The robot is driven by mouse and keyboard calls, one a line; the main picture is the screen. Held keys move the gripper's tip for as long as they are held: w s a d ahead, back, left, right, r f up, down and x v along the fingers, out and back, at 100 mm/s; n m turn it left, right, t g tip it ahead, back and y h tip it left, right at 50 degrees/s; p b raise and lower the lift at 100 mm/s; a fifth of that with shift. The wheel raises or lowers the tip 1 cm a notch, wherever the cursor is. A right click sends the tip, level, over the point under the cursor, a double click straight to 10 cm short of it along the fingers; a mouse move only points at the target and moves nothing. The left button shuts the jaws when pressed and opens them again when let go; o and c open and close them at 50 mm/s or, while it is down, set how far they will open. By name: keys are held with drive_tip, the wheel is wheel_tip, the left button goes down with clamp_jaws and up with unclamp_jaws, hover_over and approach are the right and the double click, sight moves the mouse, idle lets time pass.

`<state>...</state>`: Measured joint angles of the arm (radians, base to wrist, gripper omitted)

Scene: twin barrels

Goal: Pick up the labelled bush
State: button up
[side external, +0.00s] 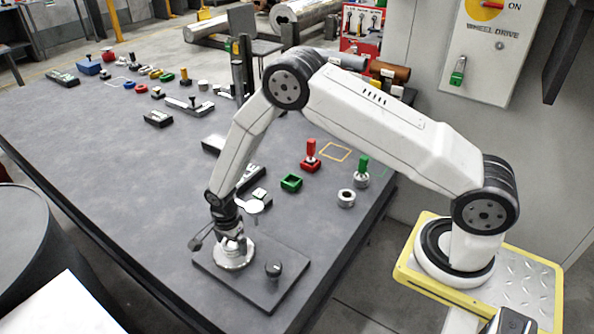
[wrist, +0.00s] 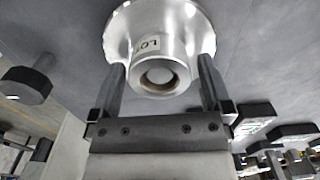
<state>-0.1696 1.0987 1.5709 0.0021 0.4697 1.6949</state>
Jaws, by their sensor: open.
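The labelled bush (wrist: 190,35) is a silver flanged cylinder with a round bore and a white label, partly readable as "LO". In the side view the bush (side external: 236,261) sits on a dark flat plate (side external: 213,267) near the table's front edge. My gripper (wrist: 162,72) is open, with one finger on each side of the bush's narrower barrel. Small gaps seem to show beside the barrel, but I cannot tell whether either finger touches it. In the side view my gripper (side external: 231,240) is directly over the bush and hides part of it.
A dark knob (side external: 273,270) stands on the same plate, right of the bush; it also shows in the wrist view (wrist: 27,85). The table's left middle is clear.

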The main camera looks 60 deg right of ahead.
clamp_jaws()
idle(0.4)
drive_tip(key=shift+r, duration=0.15)
drive_tip(key=shift+w+r, duration=0.1)
drive_tip(key=shift+r, duration=0.9)
drive_tip(key=s+d+r, duration=0.2)
drive_tip(key=s+r, duration=0.8)
drive_tip(key=s, duration=0.4)
drive_tip(key=shift+r, duration=0.4)
